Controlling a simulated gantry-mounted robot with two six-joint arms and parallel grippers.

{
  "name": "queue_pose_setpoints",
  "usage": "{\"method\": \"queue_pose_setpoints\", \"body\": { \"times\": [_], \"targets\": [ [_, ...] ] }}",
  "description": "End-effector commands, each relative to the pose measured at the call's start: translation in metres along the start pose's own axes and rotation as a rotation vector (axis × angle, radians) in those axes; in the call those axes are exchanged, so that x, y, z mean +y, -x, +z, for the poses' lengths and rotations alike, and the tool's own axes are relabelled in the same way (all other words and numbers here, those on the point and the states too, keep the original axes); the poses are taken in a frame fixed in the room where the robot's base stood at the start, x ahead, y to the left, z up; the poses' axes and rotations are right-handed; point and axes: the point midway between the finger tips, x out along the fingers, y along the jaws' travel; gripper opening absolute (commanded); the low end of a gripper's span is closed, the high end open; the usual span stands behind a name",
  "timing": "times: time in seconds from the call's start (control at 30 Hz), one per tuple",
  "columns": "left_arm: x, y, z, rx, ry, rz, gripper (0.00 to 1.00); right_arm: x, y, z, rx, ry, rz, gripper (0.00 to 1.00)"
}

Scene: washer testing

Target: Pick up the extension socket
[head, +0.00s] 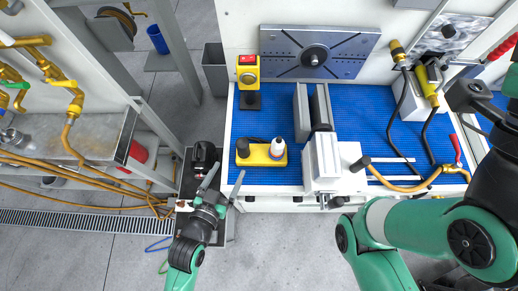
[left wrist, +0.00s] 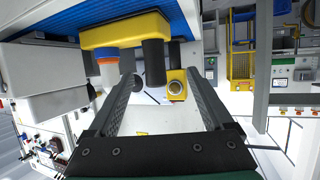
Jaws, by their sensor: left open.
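A yellow holder block (head: 262,158) lies near the front edge of the blue mat. A dark cylinder (head: 243,147), which looks like the extension socket, stands upright at its left end. A white piece with an orange collar (head: 278,147) stands at its right end. My left gripper (head: 225,182) is open and empty, left of the holder and in front of the mat. In the left wrist view, seen upside down, the dark cylinder (left wrist: 153,62) shows between the open fingers (left wrist: 161,82), apart from them. The holder (left wrist: 125,30) is there too. My right gripper is outside both views.
The blue-matted bench (head: 375,120) carries a grey vise (head: 325,160) right of the holder. A yellow switch box with a red top (head: 248,72) stands behind. A black hose and wrench-like tools lie at the right.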

Motion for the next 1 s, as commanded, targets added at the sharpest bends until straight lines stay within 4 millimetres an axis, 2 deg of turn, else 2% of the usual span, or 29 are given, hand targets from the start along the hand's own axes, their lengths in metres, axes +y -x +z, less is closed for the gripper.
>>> {"method": "queue_pose_setpoints", "body": {
  "times": [0.07,0.17,0.27,0.5,0.77,1.0],
  "targets": [
    [0.004,0.006,0.006,-0.022,-0.001,0.009,0.85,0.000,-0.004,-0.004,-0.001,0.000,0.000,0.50],
    [0.005,0.003,0.006,-0.018,-0.002,0.010,0.85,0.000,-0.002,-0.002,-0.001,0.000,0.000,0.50],
    [0.005,-0.009,0.007,-0.016,-0.002,0.010,0.85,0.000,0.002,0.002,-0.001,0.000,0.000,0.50],
    [0.006,-0.054,0.008,-0.016,-0.003,0.010,0.85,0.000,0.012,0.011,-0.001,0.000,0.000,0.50],
    [0.007,-0.066,0.006,-0.015,-0.002,0.010,0.85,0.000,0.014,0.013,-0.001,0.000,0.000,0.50],
    [0.012,-0.105,0.005,-0.015,-0.002,0.010,0.85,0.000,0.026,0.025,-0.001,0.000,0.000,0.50]
  ]
}}
